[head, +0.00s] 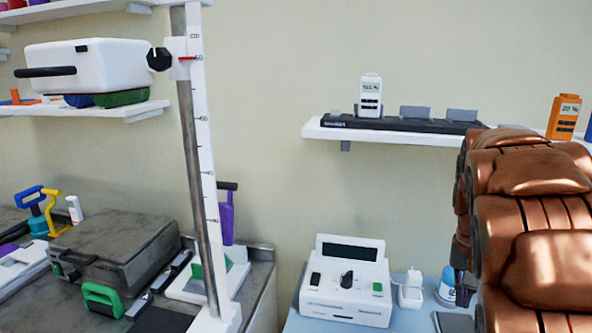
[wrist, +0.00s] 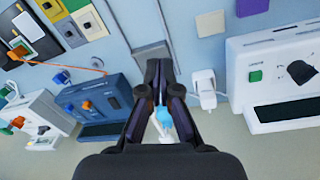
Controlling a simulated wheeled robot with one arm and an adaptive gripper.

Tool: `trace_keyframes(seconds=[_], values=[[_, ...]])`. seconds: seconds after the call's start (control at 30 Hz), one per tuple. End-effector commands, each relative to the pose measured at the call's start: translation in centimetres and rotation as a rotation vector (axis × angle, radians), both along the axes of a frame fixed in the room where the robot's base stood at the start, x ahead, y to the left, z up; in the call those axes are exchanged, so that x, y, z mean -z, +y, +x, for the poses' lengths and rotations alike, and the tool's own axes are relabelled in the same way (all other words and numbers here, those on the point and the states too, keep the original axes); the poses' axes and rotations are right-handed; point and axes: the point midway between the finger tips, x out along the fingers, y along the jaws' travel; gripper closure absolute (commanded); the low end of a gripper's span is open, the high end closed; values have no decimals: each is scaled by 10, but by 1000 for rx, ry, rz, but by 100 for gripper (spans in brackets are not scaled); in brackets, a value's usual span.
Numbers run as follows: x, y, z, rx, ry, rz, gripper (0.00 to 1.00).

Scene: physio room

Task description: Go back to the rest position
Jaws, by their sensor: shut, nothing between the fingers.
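My gripper (wrist: 160,68) points up the picture in the wrist view, its two dark fingers together and empty. It is over the light blue worktop (wrist: 165,20). Blue and white parts of something behind show through the gap between the finger links, partly hidden. In the head view my copper-coloured arm fills the right side. Dark parts of my gripper (head: 462,250) show at its left edge, above the worktop, with the fingertips not clear.
A white console (head: 345,283) and a white plugged block (head: 411,290) stand left of my arm. A blue-white jar (head: 446,287) is close beside it. A wall shelf (head: 400,135) holds a charging rack. A graduated pole (head: 205,150) stands left. The wrist view shows a blue device (wrist: 95,98).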

Motion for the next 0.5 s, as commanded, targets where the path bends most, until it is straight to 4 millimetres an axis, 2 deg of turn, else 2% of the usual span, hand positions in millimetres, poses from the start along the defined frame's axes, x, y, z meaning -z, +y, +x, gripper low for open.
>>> trace_keyframes(seconds=[0.03, 0.1, 0.27, 0.5], values=[[-1, 17, -10, -26, 3, 7, 100], [2, 36, -26, -59, 15, 20, 100], [9, 78, -62, -141, 33, 43, 100], [29, 134, -125, -289, 74, 84, 100]])
